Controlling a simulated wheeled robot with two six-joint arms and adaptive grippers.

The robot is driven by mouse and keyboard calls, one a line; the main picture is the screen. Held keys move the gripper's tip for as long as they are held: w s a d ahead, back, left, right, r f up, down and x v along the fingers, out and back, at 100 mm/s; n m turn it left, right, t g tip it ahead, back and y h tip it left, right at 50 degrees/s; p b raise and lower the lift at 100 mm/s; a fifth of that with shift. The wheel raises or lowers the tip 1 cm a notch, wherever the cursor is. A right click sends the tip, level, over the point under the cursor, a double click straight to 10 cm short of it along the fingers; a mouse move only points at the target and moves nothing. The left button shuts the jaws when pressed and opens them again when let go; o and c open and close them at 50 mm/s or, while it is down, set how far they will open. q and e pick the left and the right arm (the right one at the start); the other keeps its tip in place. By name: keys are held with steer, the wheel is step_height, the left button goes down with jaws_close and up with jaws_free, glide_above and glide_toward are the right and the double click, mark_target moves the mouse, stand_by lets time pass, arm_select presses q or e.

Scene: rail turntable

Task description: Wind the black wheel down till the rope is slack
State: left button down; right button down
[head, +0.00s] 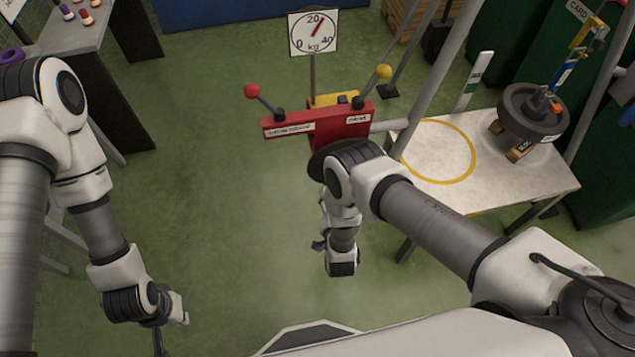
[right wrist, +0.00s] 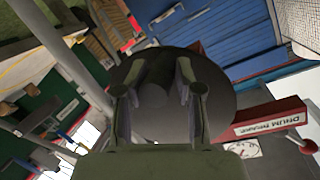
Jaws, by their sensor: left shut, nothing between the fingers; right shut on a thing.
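The black wheel (right wrist: 220,98) fills the middle of the right wrist view as a dark disc. My right gripper (right wrist: 157,82) is shut on its dark handle (right wrist: 152,92). In the head view only an edge of the wheel (head: 318,161) shows below the red panel (head: 340,124), and my right arm hides the rest and the grip. Whether the rope is slack cannot be told. My left gripper (head: 160,340) is shut and empty, low at the left.
A dial in kg (head: 313,33) has its red pointer a little past 20. Red (head: 252,90) and yellow (head: 384,72) knobbed levers rise from the panel. The white table (head: 425,150) has a yellow ring. A grey pole leans behind my right arm. Floor at the centre-left is clear.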

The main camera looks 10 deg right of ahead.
steer(key=shift+s+d+f+n+b, duration=0.1)
steer(key=shift+d+f+n+b, duration=0.25)
steer(key=shift+d+n, duration=0.2)
steer(key=shift+d, duration=0.15)
steer(key=shift+d+f+n+h+b, duration=0.25)
steer(key=shift+d+n+h+b, duration=0.25)
steer(key=shift+d+n+b, duration=0.35)
steer(key=shift+d+n+t+h+b, duration=0.4)
steer(key=shift+d+n+b, duration=0.4)
steer(key=shift+n, duration=0.3)
steer(key=shift+d+f, duration=0.1)
